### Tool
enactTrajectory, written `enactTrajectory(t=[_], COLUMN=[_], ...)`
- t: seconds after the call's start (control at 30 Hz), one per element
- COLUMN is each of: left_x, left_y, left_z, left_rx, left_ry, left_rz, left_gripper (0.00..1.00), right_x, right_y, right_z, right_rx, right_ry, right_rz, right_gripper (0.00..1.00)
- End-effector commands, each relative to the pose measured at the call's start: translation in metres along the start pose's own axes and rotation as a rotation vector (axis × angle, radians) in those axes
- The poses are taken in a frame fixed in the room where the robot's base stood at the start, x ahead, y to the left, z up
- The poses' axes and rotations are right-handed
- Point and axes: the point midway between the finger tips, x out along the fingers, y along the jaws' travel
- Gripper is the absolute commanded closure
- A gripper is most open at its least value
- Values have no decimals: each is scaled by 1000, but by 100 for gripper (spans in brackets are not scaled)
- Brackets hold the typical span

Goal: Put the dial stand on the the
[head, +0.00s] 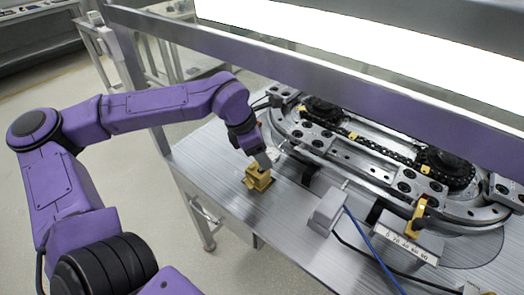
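My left gripper (262,161) points down at a small yellow block-shaped piece (257,179) on the near left part of the metal table. The fingertips are at the top of the yellow piece; I cannot tell whether they grip it or only touch it. A grey block with a row of numbers on its face (408,243) stands at the right, with a yellow part (417,216) rising behind it. I cannot tell for sure which of these is the dial stand. My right gripper is not in view.
An oval ring track (372,165) with a dark chain fills the back of the metal table (215,157). A grey box (327,211) with cables stands in front of it. A metal frame beam (300,62) crosses above. The table's front left is clear.

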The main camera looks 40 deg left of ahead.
Motion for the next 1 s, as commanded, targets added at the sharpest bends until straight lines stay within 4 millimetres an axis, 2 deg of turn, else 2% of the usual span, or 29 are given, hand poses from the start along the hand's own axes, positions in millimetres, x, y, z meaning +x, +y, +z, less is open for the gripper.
enactTrajectory(t=[0.27, 0.37, 0.6, 0.7, 1.0], left_x=[-2, -12, -61, -73, -78], left_y=[0, 0, 0, 0, 0], left_z=[1, 2, 2, 2, 1], left_rx=[1, 0, 1, 1, 0], left_ry=[-1, -4, -5, -3, 0], left_rz=[0, 2, 3, 2, 0], left_gripper=[47, 47, 47, 47, 47], right_x=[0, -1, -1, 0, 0], right_y=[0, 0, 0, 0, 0], right_z=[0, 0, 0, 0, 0], right_rx=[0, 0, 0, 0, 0], right_ry=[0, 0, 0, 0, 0], right_rz=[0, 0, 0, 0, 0], right_gripper=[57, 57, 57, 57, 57])
